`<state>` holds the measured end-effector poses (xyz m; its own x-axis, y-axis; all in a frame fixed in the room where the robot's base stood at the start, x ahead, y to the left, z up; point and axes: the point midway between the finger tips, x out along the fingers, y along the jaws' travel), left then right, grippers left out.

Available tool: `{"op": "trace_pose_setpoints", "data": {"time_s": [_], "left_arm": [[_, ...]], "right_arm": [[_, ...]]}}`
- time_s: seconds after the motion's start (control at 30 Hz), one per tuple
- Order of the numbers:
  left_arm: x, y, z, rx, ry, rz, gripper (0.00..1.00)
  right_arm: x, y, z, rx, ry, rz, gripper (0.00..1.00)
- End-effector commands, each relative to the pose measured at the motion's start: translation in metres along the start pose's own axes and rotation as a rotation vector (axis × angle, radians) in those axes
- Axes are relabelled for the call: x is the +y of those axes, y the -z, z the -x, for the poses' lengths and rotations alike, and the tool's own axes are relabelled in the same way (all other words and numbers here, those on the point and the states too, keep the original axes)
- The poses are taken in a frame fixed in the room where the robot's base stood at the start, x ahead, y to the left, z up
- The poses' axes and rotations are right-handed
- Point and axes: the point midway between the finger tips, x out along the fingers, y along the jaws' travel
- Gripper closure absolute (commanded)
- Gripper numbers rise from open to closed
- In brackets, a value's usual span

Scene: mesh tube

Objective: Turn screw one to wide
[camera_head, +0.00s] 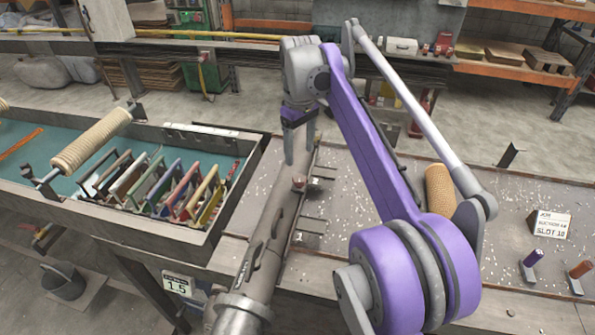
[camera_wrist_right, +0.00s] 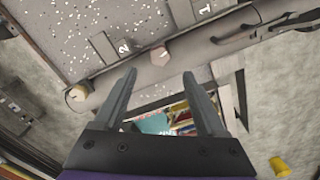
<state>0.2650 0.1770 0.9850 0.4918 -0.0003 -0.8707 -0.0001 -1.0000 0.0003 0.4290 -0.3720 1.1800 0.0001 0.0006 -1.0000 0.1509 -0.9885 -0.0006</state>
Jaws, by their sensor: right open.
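A long grey tube (camera_head: 262,250) lies slantwise along the bench; it also crosses the top of the right wrist view (camera_wrist_right: 213,50). A reddish faceted screw head (camera_head: 299,183) sits on it and shows in the right wrist view (camera_wrist_right: 161,57), between plates marked 1 (camera_wrist_right: 204,8) and 2 (camera_wrist_right: 122,46). Which screw is number one is not clear. My right gripper (camera_head: 299,160) hangs over the tube's far part. Its fingers (camera_wrist_right: 158,78) are spread and empty, with the screw head beyond the gap. Their distance from it is hard to judge. My left gripper is out of view.
A crate (camera_head: 130,235) with coloured racks and a beige roll (camera_head: 92,140) is at left. A job sign (camera_head: 552,223) and small coloured pegs (camera_head: 533,258) are at right. The bench between is mostly clear.

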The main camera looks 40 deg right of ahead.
Motion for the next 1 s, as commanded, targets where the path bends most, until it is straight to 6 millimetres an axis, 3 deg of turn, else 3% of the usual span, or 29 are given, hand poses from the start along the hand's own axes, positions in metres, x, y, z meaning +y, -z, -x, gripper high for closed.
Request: {"op": "trace_pose_setpoints", "data": {"time_s": [0.2, 0.4, 0.83, 1.0], "left_arm": [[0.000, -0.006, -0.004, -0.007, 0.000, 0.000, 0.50], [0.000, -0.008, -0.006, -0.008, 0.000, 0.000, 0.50], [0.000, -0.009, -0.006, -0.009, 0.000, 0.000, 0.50], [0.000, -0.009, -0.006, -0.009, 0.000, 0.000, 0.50]], "right_arm": [[-0.001, 0.000, -0.046, 0.000, 0.000, 0.000, 0.27], [-0.001, 0.000, -0.073, 0.000, 0.000, 0.000, 0.27], [-0.001, 0.000, -0.082, 0.001, -0.001, 0.000, 0.27], [-0.001, 0.000, -0.082, 0.001, -0.001, -0.001, 0.57]]}}
